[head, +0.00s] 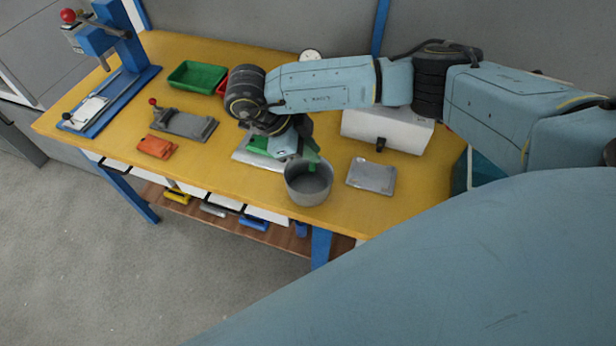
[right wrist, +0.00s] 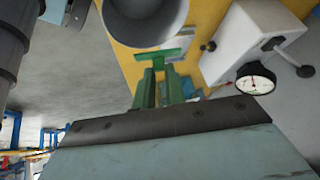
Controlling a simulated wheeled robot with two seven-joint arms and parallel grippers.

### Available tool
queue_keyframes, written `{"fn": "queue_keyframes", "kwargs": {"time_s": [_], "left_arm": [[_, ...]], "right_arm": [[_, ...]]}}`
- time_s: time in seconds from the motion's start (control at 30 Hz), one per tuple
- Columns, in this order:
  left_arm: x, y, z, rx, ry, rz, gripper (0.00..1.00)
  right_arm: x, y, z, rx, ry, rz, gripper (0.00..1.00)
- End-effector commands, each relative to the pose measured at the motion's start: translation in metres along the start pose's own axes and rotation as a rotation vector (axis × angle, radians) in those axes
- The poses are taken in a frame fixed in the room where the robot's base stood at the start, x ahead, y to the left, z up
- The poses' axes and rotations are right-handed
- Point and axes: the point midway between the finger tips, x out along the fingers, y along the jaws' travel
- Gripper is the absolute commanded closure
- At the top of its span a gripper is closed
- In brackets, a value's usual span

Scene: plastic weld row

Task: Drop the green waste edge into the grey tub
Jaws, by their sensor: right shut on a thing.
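My right gripper (head: 311,158) is over the grey tub (head: 308,192), at its back rim. The tub is round and open and stands near the table's front edge. In the right wrist view the gripper (right wrist: 160,72) is shut on the green waste edge (right wrist: 172,55), a small flat green strip across the fingertips. The grey tub (right wrist: 146,24) shows beside the strip there, at the top of the picture. In the head view the strip is hard to tell from the green fingers. My left gripper is not in view.
A pale plate with a green part (head: 259,146) lies left of the tub, a grey plate (head: 372,175) right of it. A white box (head: 388,130), a green bin (head: 197,76), a grey fixture (head: 185,124) and an orange part (head: 157,146) stand on the yellow table (head: 240,186).

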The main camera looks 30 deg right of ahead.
Motion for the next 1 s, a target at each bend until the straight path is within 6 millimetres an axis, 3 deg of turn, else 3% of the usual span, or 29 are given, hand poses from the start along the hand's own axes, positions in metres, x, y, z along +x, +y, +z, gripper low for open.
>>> {"fn": "queue_keyframes", "kwargs": {"time_s": [0.23,0.7,1.0], "left_arm": [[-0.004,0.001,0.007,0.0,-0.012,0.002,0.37],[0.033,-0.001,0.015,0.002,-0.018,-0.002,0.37],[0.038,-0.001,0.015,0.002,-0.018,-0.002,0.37]], "right_arm": [[-0.002,-0.004,-0.006,0.14,0.021,0.087,1.0],[0.04,0.003,0.019,0.138,0.021,0.085,1.0],[0.047,0.004,0.023,0.137,0.019,0.084,1.0]]}}
